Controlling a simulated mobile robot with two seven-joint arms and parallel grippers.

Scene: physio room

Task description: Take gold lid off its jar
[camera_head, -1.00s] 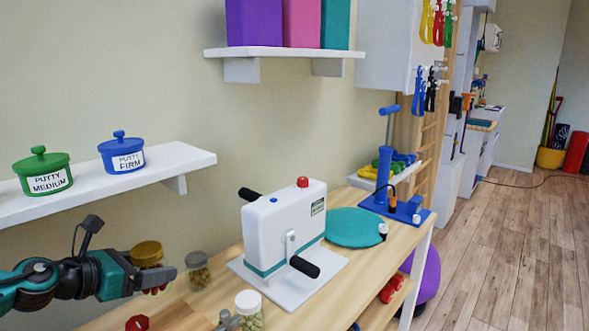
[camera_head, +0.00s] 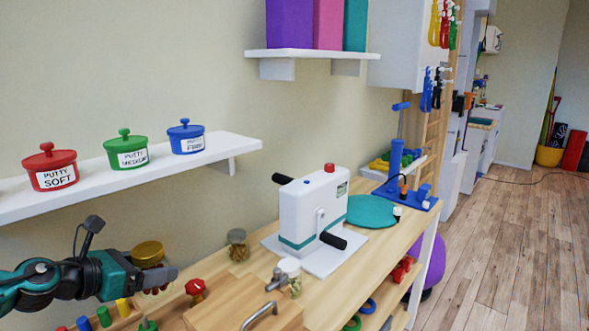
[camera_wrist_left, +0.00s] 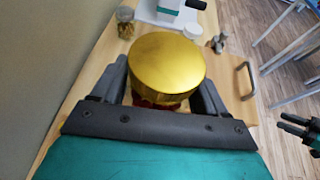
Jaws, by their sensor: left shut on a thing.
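The jar with the gold lid (camera_head: 147,252) is held in my left gripper (camera_head: 165,277) at the lower left of the head view. The lid sits on top of the jar, and red contents show just below the fingers. In the left wrist view the round gold lid (camera_wrist_left: 167,64) fills the space between the two fingers and hides most of the jar. The fingers close on its sides, at or just under the lid. My right gripper (camera_wrist_left: 283,122) shows at the right edge of the left wrist view, empty, its two fingers apart.
A glass jar (camera_head: 238,245) and a white-lidded jar (camera_head: 289,275) stand on the wooden table. A white cranked machine (camera_head: 310,213) stands behind them. A wooden board with a metal handle (camera_head: 258,316) lies in front. A shelf (camera_head: 215,152) above carries putty pots.

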